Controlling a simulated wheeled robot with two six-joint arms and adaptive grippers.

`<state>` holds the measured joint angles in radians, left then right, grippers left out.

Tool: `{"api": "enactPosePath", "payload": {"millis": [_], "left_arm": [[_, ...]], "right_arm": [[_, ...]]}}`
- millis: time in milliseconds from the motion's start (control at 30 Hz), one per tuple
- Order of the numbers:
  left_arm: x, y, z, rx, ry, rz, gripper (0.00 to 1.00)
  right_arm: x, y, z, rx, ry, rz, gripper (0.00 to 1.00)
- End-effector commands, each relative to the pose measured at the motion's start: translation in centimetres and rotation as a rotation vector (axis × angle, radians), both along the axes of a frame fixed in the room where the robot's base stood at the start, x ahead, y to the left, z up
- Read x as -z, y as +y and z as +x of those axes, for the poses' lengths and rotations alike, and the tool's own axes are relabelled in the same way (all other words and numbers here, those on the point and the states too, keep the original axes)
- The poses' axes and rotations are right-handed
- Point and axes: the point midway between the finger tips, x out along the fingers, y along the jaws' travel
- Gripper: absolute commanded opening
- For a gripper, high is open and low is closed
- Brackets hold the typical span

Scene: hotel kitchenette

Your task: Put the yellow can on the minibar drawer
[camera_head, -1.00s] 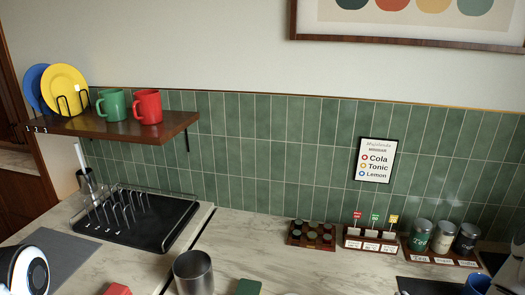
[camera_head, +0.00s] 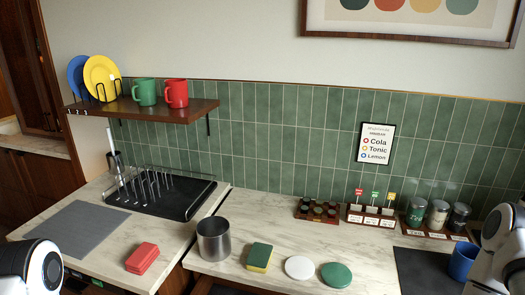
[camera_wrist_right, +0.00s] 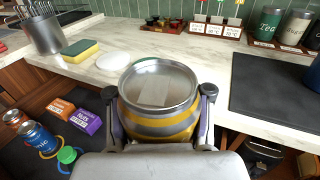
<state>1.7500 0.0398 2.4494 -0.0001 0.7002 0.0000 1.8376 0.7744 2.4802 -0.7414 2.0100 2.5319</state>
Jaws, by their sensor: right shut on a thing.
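The yellow can (camera_wrist_right: 160,118) has a silver lid and a grey and yellow side. In the right wrist view it stands between the two fingers of my right gripper (camera_wrist_right: 160,100), which is shut on it near the counter's front edge. The dark minibar drawer (camera_wrist_right: 92,148) is open below the counter at the lower left. It holds a blue can (camera_wrist_right: 38,138) by a blue ring, a red-orange can (camera_wrist_right: 14,117), an orange box (camera_wrist_right: 60,108), a purple box (camera_wrist_right: 87,122) and a green-capped item (camera_wrist_right: 67,156). A yellow ring shows partly near the boxes. My left gripper is out of view.
On the counter are a metal canister (camera_head: 213,240), a green-yellow sponge (camera_head: 259,257), a white disc (camera_head: 299,268), a green disc (camera_head: 336,275) and a red block (camera_head: 142,257). A menu sign (camera_head: 376,143) lists Cola, Tonic, Lemon.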

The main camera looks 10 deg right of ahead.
Motion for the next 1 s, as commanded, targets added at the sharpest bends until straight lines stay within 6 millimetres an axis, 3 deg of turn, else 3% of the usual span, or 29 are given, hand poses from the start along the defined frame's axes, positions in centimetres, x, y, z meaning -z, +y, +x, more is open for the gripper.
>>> {"api": "enactPosePath", "payload": {"millis": [167,400,500,900,1000], "left_arm": [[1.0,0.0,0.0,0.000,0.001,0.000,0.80],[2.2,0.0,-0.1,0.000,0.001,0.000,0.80],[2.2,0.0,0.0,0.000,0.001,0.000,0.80],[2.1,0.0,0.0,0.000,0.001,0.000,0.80],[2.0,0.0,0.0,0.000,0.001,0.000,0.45]], "right_arm": [[1.6,4.7,1.6,-0.159,-0.002,-0.001,0.00],[4.3,14.1,3.0,-0.466,-0.003,0.001,0.00],[4.6,16.5,3.2,-0.550,-0.005,0.003,0.00],[4.7,17.2,3.4,-0.586,-0.003,0.005,0.00],[4.5,17.2,3.4,-0.585,-0.003,0.005,0.00]]}}
